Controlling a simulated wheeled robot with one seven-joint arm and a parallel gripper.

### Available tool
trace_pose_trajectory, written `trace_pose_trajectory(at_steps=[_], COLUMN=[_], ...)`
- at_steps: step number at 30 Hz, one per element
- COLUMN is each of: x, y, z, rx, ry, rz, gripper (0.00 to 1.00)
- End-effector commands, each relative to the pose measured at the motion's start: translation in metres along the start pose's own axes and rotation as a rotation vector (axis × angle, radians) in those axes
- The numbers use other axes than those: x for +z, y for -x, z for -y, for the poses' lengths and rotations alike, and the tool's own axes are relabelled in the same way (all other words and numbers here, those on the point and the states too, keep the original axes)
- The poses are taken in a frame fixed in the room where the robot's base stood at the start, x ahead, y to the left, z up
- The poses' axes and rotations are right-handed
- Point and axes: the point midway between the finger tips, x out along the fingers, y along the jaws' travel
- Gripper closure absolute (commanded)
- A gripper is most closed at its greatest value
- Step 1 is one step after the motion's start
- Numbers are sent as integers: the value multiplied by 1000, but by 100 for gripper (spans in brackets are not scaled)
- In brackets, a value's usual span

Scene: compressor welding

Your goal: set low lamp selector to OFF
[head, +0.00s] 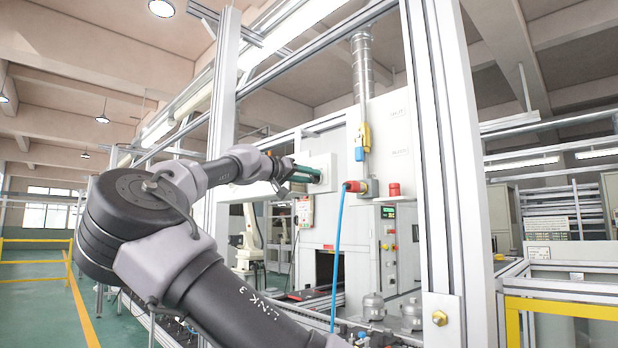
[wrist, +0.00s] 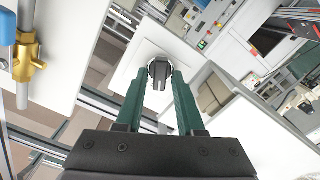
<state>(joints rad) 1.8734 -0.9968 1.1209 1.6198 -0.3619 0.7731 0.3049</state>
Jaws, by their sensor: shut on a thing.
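The low lamp selector (wrist: 159,70) is a dark round knob with a grey raised handle on a white square box (wrist: 138,68). The wrist view looks at it nearly straight on, and its handle runs up and down in that picture. My gripper (wrist: 161,88) has its two green fingers on either side of the handle and is shut on it. In the head view my gripper (head: 308,174) reaches the face of the white box (head: 321,161), and the knob is hidden there. No position markings are readable.
A blue hose (head: 339,245) hangs from a red fitting (head: 354,187) right of the box. A yellow and blue valve (head: 362,138) is above it. An aluminium post (head: 447,150) stands at right. A control panel (head: 389,240) is on the machine behind.

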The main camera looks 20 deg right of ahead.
Motion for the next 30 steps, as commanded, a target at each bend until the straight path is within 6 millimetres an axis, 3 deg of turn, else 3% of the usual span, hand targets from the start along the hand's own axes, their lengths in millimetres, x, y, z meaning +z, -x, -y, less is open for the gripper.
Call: trace_pose_trajectory(at_steps=[19, 20, 21, 30], x=[-1, -1, -1, 0], y=[1, 1, 1, 1], z=[1, 1, 1, 1], rx=[-1, -1, -1, 0], ry=[56, 56, 56, 55], rz=[-2, -2, -2, -1], gripper=[100, 59, 50, 50])
